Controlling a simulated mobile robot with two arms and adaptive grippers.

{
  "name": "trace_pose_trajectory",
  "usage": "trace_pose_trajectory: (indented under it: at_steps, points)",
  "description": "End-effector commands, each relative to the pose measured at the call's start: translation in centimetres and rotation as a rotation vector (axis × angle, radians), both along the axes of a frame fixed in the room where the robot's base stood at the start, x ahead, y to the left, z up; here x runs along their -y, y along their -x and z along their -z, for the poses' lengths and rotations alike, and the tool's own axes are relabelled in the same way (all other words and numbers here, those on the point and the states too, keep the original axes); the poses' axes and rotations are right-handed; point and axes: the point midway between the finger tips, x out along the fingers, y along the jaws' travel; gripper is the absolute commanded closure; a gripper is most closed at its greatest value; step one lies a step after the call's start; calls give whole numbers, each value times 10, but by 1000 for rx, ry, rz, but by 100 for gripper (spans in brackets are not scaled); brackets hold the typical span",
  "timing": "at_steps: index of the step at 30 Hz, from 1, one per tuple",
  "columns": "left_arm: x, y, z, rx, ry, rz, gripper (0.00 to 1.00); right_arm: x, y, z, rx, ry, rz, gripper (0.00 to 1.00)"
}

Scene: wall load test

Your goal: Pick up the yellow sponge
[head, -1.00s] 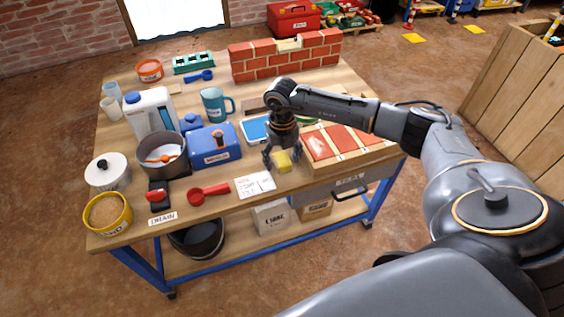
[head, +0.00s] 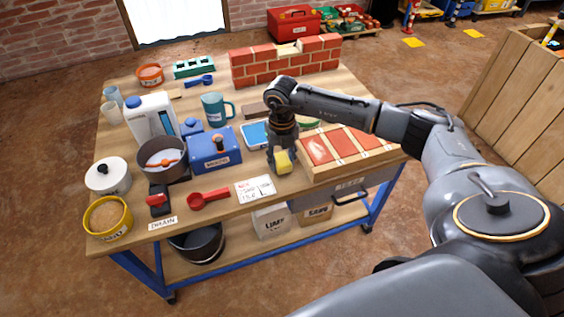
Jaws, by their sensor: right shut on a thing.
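The yellow sponge (head: 284,163) is a small block near the middle of the workbench, just left of the wooden tray of red bricks. My right gripper (head: 281,158) points down from above and is shut on the sponge, with a finger on each side. I cannot tell whether the sponge is clear of the bench top. My left gripper is not in the head view.
The brick tray (head: 310,171) stands right of the gripper, a written note (head: 255,189) in front-left, and a blue box (head: 214,149) to the left. A small brick wall (head: 285,60) stands at the back.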

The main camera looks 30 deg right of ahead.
Motion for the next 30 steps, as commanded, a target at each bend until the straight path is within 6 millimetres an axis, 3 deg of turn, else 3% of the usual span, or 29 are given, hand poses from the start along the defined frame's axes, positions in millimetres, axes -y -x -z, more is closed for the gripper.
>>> trace_pose_trajectory:
  at_steps: [3, 11, 15, 21, 30]
  points:
    - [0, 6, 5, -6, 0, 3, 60, 0, 4, -22, 3, 1, -1, 81]
    - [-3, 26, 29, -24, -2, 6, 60, -16, 55, -80, 1, 2, -4, 81]
    - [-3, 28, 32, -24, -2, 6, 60, -26, 87, -92, 1, 2, -3, 81]
    - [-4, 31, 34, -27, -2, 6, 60, -36, 119, -106, 1, 1, -1, 81]
    - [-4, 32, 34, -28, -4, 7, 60, -41, 134, -114, 0, 1, 2, 81]
